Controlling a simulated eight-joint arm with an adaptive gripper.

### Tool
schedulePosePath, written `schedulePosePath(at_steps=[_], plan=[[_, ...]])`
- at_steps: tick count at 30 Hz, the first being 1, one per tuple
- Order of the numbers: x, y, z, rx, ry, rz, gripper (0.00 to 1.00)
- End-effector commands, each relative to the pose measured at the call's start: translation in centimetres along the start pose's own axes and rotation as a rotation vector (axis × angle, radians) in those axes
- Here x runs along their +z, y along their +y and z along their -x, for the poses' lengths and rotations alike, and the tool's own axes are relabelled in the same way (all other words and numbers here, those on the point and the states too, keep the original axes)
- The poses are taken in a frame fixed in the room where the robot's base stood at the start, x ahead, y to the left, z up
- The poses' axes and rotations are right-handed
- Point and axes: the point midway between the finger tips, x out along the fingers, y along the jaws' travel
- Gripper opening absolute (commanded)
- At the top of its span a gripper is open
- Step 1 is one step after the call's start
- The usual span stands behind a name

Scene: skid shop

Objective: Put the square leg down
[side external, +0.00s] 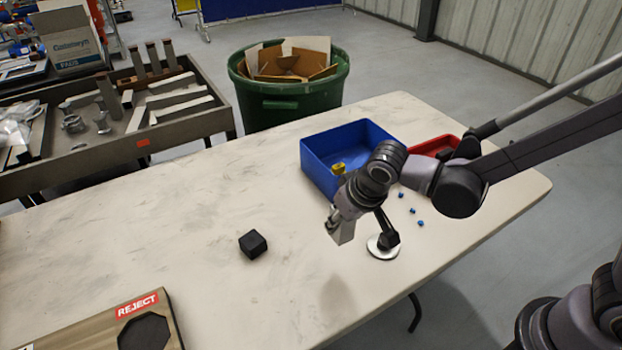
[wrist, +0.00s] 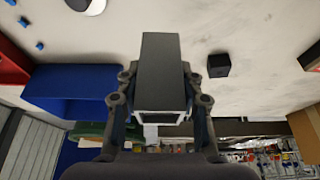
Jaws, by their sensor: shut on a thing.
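The square leg (wrist: 160,65) is a grey square tube with an open, light-rimmed end toward the wrist camera. My gripper (wrist: 160,82) is shut on it, one finger on each side. In the side view, my gripper (side external: 346,210) holds the leg (side external: 341,233) above the table (side external: 200,210), and a soft shadow lies on the tabletop below. The leg looks clear of the surface. Part of it is hidden by my fingers in both views.
A black block (side external: 253,244) stands left of the leg. A black-stemmed white disc foot (side external: 383,252) and several small blue pieces (side external: 412,210) lie right. A blue bin (side external: 318,168) and red tray (side external: 450,140) stand behind. A REJECT board (side external: 165,318) is front left. The left-middle tabletop is clear.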

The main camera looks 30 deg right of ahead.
Motion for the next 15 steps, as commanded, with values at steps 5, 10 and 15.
schedulePosePath(at_steps=[5,10,15], plan=[[0.9,-1.4,-0.8,0.0,-0.001,-0.001,0.01],[1.9,-4.8,-2.5,-0.001,0.001,0.0,0.01],[2.8,-8.0,-4.2,0.001,0.0,0.0,0.01]])
